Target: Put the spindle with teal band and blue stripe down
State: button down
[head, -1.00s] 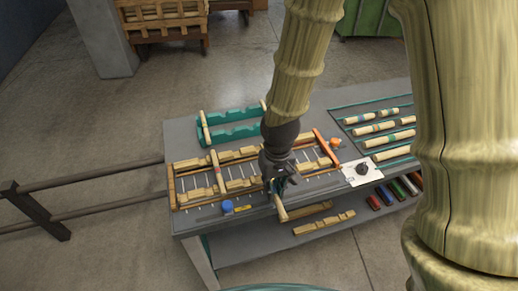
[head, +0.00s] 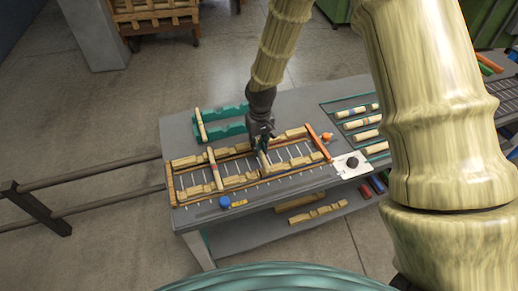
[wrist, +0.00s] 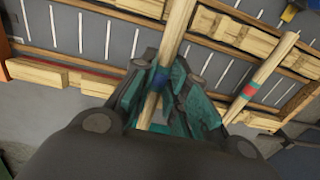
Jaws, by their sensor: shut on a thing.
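My gripper (head: 262,142) is shut on a pale wooden spindle (head: 264,161) over the slatted wooden rack (head: 172,188). In the wrist view, the held spindle (wrist: 178,30) runs up between the teal fingers of my gripper (wrist: 160,92). A blue stripe shows on it right between the fingers; I cannot make out a teal band, which the fingers may hide. The spindle lies across the rack's notched wooden rails, and I cannot tell whether it touches them. Another spindle (wrist: 275,63), with red and teal bands, lies across the rack to the right in the wrist view.
A teal cradle (head: 229,130) behind the rack holds a spindle (head: 201,124) at its left end. An orange bar (head: 319,143) marks the rack's right end. A blue round object (head: 225,202) sits at the table's front edge. Several banded spindles lie on the right, partly behind my arm.

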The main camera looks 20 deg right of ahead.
jog(key=shift+f+p, duration=0.9)
jog(key=shift+f, duration=0.85)
jog(key=shift+f, duration=0.3)
jog(key=c, duration=1.4)
grip_release()
jog(key=shift+r, duration=0.1)
jog(key=shift+d+r+b, duration=0.15)
jog(key=shift+r+b, duration=1.95)
jog(key=shift+r, duration=4.15)
